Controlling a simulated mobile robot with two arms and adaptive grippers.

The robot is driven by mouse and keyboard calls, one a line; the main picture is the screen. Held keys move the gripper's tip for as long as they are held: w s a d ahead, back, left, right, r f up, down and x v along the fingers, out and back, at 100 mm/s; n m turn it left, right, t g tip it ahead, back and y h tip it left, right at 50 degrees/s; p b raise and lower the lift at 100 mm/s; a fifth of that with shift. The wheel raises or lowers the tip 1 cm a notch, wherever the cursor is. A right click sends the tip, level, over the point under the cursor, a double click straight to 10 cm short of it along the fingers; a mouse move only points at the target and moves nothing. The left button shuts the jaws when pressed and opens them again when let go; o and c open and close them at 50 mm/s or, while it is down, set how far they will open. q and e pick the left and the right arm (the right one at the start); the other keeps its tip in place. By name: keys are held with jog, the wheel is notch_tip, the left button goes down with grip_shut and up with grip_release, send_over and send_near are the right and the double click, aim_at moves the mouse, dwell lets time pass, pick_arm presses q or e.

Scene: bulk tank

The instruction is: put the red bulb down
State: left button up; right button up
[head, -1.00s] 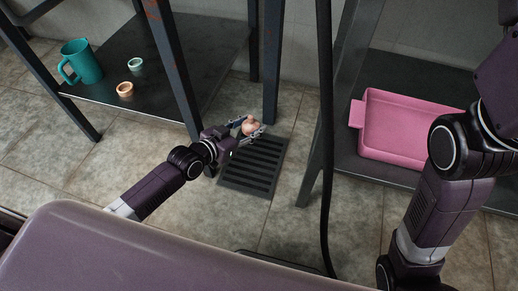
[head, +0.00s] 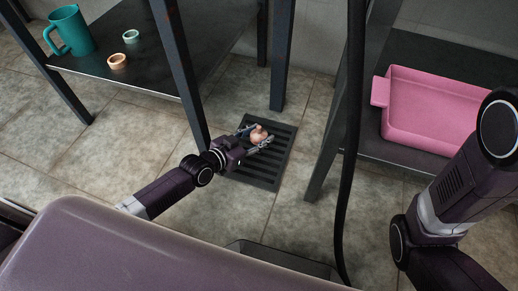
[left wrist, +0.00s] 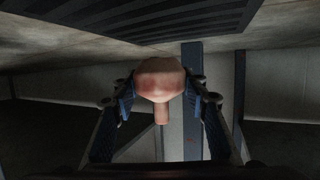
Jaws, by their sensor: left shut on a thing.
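The red bulb (head: 258,133) is a small pinkish, rounded thing with a narrow neck. My left gripper (head: 262,138) is shut on it, with one finger on each side. In the head view the bulb and fingers overlap the dark slotted floor grate (head: 258,174); I cannot tell the height above it. In the left wrist view the bulb (left wrist: 160,80) sits between the two fingers, its neck pointing down in the picture, and the grate (left wrist: 150,18) shows at the top. My right arm shows at the right of the head view, but its gripper is out of view.
A pink tray (head: 430,105) lies on a shelf at right. A black hose (head: 350,150) hangs between. Tiled floor (head: 120,145) lies open left of the grate.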

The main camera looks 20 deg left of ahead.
pick_arm(q)
jog(key=shift+f+b, duration=1.85)
jog(key=shift+f, duration=0.55)
jog(key=shift+r, duration=0.15)
jog(key=o, duration=1.1)
